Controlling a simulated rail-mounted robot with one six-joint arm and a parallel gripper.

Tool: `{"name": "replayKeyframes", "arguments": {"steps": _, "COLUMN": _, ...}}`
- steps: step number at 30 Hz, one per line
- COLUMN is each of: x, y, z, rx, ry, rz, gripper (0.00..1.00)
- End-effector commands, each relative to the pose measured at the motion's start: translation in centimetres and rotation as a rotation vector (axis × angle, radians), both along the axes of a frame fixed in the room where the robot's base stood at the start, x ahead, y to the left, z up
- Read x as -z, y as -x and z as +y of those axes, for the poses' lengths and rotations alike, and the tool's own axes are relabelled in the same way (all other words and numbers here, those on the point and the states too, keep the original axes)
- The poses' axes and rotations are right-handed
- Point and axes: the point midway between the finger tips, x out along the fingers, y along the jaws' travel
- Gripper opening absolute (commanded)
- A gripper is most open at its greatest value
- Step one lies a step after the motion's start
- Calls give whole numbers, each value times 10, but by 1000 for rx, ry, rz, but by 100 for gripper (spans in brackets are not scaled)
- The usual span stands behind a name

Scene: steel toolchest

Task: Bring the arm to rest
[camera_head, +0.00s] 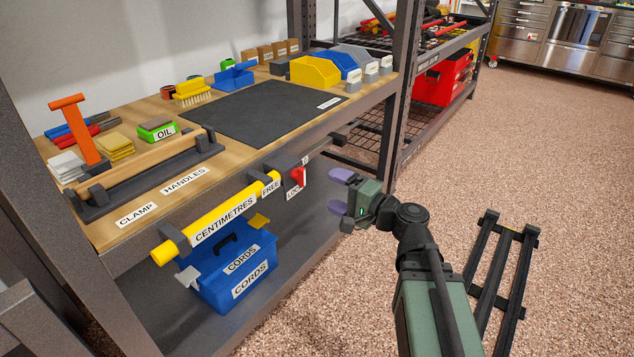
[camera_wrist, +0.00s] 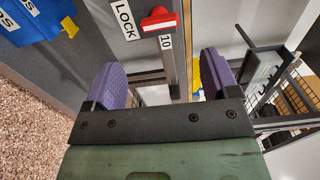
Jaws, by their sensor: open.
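My gripper (camera_head: 340,191) is at the end of my green and black arm, in front of the workbench's front edge. Its two purple fingers are apart, with nothing between them; the open gripper also shows in the wrist view (camera_wrist: 165,80). It hangs in free air to the right of a red knob (camera_head: 298,176) on the bench front, by the LOCK label. The red knob shows beyond the fingers in the wrist view (camera_wrist: 159,20). I see no contact between the fingers and anything.
The workbench (camera_head: 230,140) holds a dark mat (camera_head: 265,112), yellow and blue bins (camera_head: 314,72) and a wooden handle in a clamp (camera_head: 150,165). A yellow tube (camera_head: 215,220) runs along its front, above a blue box (camera_head: 236,275). The speckled floor at right is mostly open.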

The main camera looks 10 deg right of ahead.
Motion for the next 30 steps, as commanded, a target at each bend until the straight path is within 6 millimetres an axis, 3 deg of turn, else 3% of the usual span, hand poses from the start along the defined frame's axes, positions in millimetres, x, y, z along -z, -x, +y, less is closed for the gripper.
{"name": "replayKeyframes", "arguments": {"steps": 6, "x": 0, "y": 13, "z": -12, "rx": 0, "ry": 0, "rz": 0, "gripper": 81}}
{"name": "replayKeyframes", "arguments": {"steps": 13, "x": 0, "y": 13, "z": -11, "rx": -8, "ry": 1, "rz": 0, "gripper": 81}}
{"name": "replayKeyframes", "arguments": {"steps": 15, "x": 9, "y": 17, "z": -7, "rx": -44, "ry": 59, "rz": 16, "gripper": 81}}
{"name": "replayKeyframes", "arguments": {"steps": 20, "x": 68, "y": 43, "z": 0, "rx": -213, "ry": 439, "rz": 164, "gripper": 81}}
{"name": "replayKeyframes", "arguments": {"steps": 24, "x": 114, "y": 77, "z": -7, "rx": -392, "ry": 831, "rz": 357, "gripper": 81}}
{"name": "replayKeyframes", "arguments": {"steps": 27, "x": 129, "y": 98, "z": -20, "rx": -487, "ry": 1065, "rz": 481, "gripper": 81}}
{"name": "replayKeyframes", "arguments": {"steps": 30, "x": 130, "y": 114, "z": -35, "rx": -560, "ry": 1284, "rz": 591, "gripper": 81}}
